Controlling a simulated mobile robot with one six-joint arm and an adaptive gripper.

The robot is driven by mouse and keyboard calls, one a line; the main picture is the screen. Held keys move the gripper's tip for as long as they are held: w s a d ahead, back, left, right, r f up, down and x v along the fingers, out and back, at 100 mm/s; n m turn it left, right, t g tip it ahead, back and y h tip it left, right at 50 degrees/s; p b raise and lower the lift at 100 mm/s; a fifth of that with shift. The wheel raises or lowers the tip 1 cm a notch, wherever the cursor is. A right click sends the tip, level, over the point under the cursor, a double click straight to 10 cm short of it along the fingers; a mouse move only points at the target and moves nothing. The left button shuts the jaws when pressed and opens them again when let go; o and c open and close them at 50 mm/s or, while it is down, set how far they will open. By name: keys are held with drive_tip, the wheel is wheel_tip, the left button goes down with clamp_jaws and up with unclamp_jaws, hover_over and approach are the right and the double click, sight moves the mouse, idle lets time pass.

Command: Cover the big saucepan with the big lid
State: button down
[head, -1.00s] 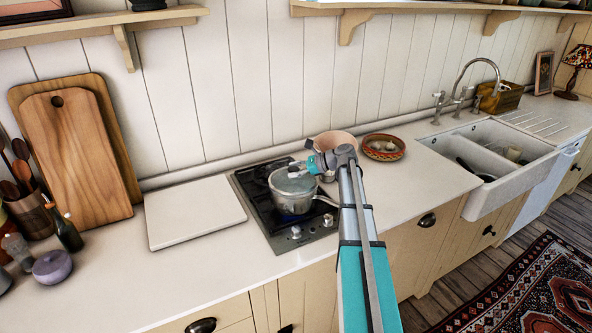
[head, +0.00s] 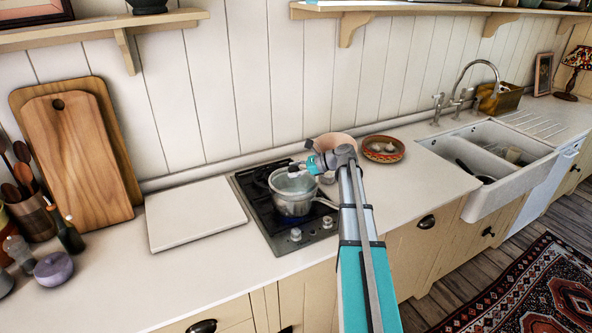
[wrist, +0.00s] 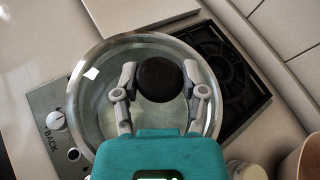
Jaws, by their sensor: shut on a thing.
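The big saucepan (head: 292,207) is a steel pan standing on the hob, its handle pointing right. The big lid (head: 284,184) is clear glass with a pale rim and a dark round knob. The lid is at the top of the saucepan, and I cannot tell whether its rim touches all round. In the wrist view the lid (wrist: 100,110) fills the middle, with the knob (wrist: 158,80) between my fingers. My gripper (head: 301,170) is shut on the lid's knob from above; it also shows in the wrist view (wrist: 160,76). The saucepan's far side is partly hidden.
The black hob (head: 256,185) is set in the pale worktop. A pinkish bowl (head: 335,142) stands behind my wrist, with a patterned bowl (head: 384,150) to its right. A white board (head: 195,213) lies left of the hob. The sink (head: 490,160) is at the right.

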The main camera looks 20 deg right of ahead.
drive_tip(key=shift+f+b, duration=0.8)
drive_tip(key=shift+b, duration=0.05)
idle(0.7)
drive_tip(key=shift+c, duration=2.2)
unclamp_jaws()
drive_tip(key=shift+s+d+r, duration=0.1)
drive_tip(key=shift+d, duration=0.05)
drive_tip(key=p+v, duration=0.4)
drive_tip(key=v, duration=0.6)
drive_tip(key=shift+s+d, duration=0.2)
drive_tip(key=shift+d, duration=0.05)
drive_tip(key=shift+r, duration=0.15)
